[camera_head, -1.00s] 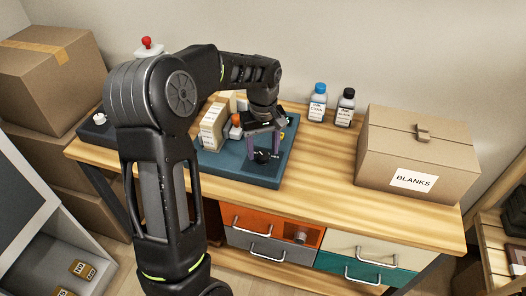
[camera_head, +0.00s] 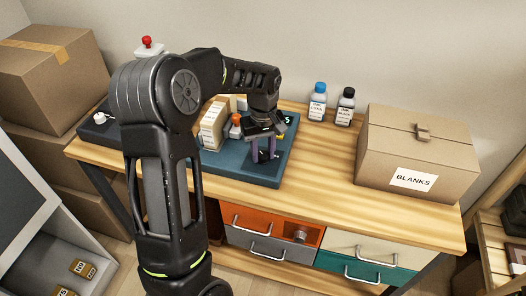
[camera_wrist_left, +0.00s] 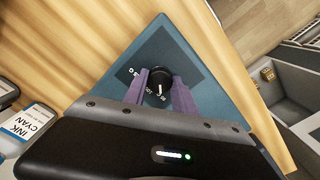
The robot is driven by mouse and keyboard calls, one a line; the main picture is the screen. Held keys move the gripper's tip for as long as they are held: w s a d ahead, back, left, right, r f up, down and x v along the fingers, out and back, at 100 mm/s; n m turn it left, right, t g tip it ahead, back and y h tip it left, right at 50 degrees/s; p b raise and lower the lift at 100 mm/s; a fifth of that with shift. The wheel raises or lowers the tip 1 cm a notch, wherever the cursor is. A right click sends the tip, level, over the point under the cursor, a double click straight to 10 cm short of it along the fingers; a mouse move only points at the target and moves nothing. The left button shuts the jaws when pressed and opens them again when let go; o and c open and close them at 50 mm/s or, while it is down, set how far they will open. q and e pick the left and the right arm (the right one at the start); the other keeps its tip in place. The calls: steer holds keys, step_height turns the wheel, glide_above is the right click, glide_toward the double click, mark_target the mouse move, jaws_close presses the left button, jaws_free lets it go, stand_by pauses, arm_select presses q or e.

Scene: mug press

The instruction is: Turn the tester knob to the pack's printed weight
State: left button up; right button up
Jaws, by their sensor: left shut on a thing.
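The tester (camera_head: 232,172) is a dark teal base on the wooden bench, partly hidden behind my left arm. Its round black knob (camera_wrist_left: 159,82) has a white pointer line and stands near one corner, with white scale marks around it too small to read surely. My left gripper (camera_head: 264,157) points down over the knob. In the left wrist view its two purple fingers (camera_wrist_left: 165,92) are shut on the knob, one on each side. A pale box (camera_head: 213,126), perhaps the pack, stands on the tester beside an orange part (camera_head: 236,121). Its print is unreadable. My right gripper is not in view.
A carton marked BLANKS (camera_head: 415,155) stands at the bench's right. A blue-capped ink bottle (camera_head: 317,103) and a black-capped one (camera_head: 345,107) stand at the back. A red-knobbed device (camera_head: 147,45) is behind my arm. Bench between tester and carton is clear.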

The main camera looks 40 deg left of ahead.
arm_select(q)
jaws_close()
steer(key=shift+m, duration=0.4)
steer(key=m, duration=0.9)
stand_by(0.4)
steer(key=o, duration=1)
jaws_free()
steer(key=shift+c, duration=0.2)
